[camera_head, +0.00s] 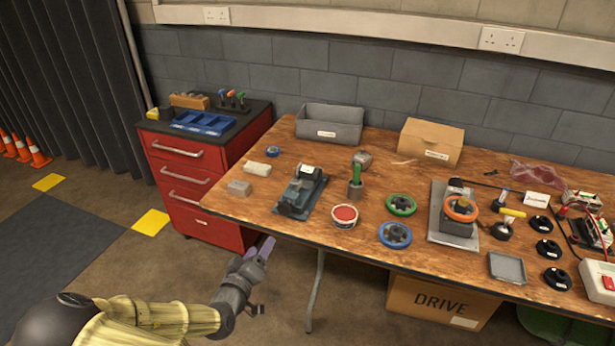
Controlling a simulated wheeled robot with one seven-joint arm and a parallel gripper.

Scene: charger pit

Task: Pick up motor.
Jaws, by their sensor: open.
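No object in the head view can be told for certain as the motor. A small grey rounded part (362,160) that could be one lies on the wooden workbench (300,240), behind a green-handled tool (355,182). A dark machine block with a pale top (302,188) sits on a blue-grey base nearer the front left. An orange wheel (461,208) sits on a dark grey block (457,228) on a metal plate at the right. My gripper (264,248) is off the bench, by its front left edge. It is open, and nothing shows between its fingers.
A grey bin (330,125) and cardboard box (432,142) stand at the bench's back. Green (400,205) and blue (395,235) wheels and a red-topped tub (344,215) lie mid-bench. Black discs crowd the right. A red drawer cabinet (196,185) stands left; the floor before it is clear.

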